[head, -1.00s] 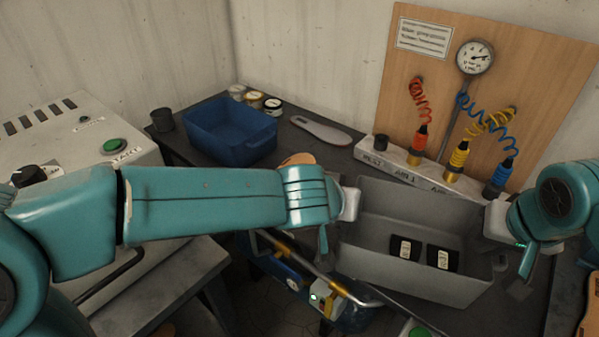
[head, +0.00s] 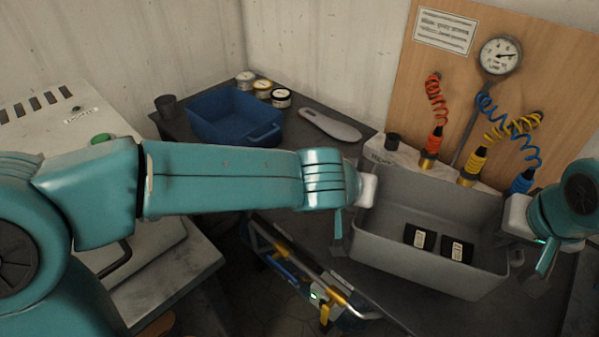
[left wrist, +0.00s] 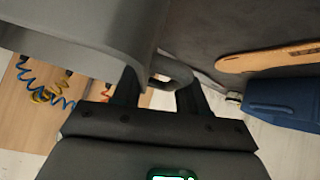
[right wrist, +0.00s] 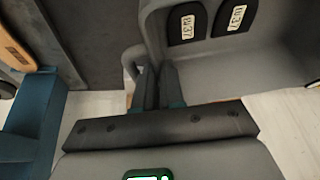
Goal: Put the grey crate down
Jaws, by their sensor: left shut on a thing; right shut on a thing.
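The grey crate (head: 430,267) is an open box at the right of the head view, with two black labelled pieces (head: 457,250) inside. My left gripper (head: 341,222) is at its left end; in the left wrist view the jaws (left wrist: 158,88) are shut on the crate's loop handle (left wrist: 172,73). My right gripper (head: 532,256) is at its right end; in the right wrist view the jaws (right wrist: 159,88) are shut on the other handle (right wrist: 134,62). The crate looks roughly level. I cannot tell whether its underside touches the dark bench (head: 385,308).
A blue bin (head: 222,121), several small jars (head: 281,98), a dark cup (head: 166,106) and a pale sole (head: 330,125) stand on the bench behind. A white block with air fittings (head: 400,157) and a wooden gauge board (head: 420,80) are close behind the crate.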

